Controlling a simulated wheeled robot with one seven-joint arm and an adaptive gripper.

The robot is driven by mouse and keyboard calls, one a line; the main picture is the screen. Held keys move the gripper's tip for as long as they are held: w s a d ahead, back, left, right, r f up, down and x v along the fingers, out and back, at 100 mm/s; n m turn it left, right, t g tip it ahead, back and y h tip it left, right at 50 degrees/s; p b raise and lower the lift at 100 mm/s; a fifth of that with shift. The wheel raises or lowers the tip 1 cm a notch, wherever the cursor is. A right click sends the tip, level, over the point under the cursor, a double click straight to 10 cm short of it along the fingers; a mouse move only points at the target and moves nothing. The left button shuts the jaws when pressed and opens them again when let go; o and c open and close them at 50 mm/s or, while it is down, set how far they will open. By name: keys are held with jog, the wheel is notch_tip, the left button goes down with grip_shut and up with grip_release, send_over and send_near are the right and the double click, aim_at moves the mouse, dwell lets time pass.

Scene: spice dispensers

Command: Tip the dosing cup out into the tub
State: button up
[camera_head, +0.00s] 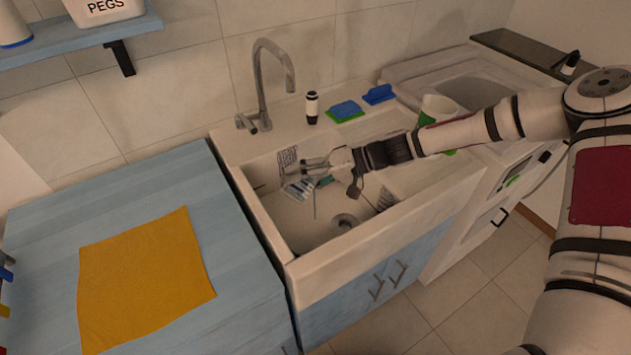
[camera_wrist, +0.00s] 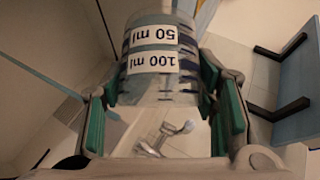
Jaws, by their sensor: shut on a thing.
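The dosing cup (camera_wrist: 160,65) is clear, with white 50 ml and 100 ml labels that read upside down in the wrist view. My gripper (camera_wrist: 165,100) is shut on it, a green pad on each side. In the head view, my gripper (camera_head: 318,168) holds the cup (camera_head: 298,188) tilted over the white sink basin (camera_head: 300,225), which is the likely tub. The cup's mouth and contents are not clear. A thin line shows below the gripper; I cannot tell whether it is liquid.
The tap (camera_head: 265,85) stands behind the basin. A black-and-white bottle (camera_head: 312,107), a sponge (camera_head: 345,109) and a blue brush (camera_head: 379,94) sit on the rim. A white container (camera_head: 437,107) is partly behind my arm. A yellow cloth (camera_head: 145,280) lies on the blue counter (camera_head: 45,235).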

jog(key=shift+w+d+r+m+y+b, duration=0.15)
jog(key=shift+m+y+b, duration=0.35)
jog(key=shift+b, duration=0.5)
jog(key=shift+w+d+r+m+g+y+b, duration=0.25)
jog(key=shift+w+d+m+g+y+b, duration=0.2)
jog(key=shift+w+g+b, duration=0.35)
dwell(0.9)
jog(key=shift+r+m+y+b, duration=0.2)
jog(key=shift+m+y+b, duration=0.5)
jog(key=shift+y, duration=0.15)
dwell(0.9)
